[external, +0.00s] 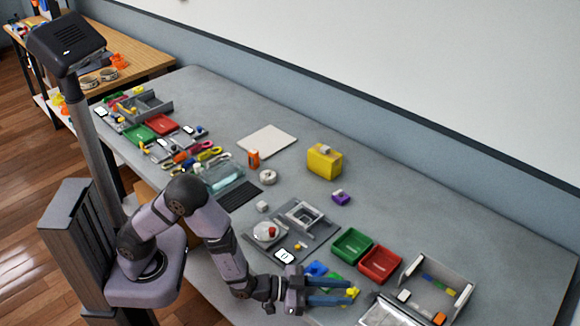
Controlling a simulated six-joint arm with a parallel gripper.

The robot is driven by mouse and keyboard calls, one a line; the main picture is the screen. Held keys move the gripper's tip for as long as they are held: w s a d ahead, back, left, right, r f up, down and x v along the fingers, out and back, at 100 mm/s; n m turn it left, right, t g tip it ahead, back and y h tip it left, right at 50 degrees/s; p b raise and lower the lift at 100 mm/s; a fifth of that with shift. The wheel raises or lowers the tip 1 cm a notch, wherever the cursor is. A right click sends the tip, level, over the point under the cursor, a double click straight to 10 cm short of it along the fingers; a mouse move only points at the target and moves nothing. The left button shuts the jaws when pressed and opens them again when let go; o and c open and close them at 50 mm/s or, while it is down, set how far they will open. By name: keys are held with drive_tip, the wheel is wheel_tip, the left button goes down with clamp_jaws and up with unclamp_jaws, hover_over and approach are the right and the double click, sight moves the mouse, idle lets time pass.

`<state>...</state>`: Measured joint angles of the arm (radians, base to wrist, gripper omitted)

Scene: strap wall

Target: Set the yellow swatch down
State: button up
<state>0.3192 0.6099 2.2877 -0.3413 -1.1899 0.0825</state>
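My gripper (351,293) is at the front of the table, low over it, with two blue-grey fingers pointing right. The yellow swatch (353,292) shows at the fingertips, between them, and the fingers appear shut on it. The fingers hide part of it, and I cannot tell whether it touches the table. A blue swatch (316,268) and a green swatch (334,279) lie just behind the fingers.
A green tray (351,246) and a red tray (379,263) stand behind my gripper. A grey open box (437,285) and a clear-topped case (388,312) are to the right. A grey board with a scale and phone lies left. The back right of the table is clear.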

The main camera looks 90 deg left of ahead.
drive_tip(key=s, duration=0.2)
drive_tip(key=s+r+b, duration=0.1)
drive_tip(key=s, duration=0.4)
drive_tip(key=shift+r, duration=0.15)
drive_tip(key=shift+s, duration=0.15)
drive_tip(key=shift+c, duration=1.1)
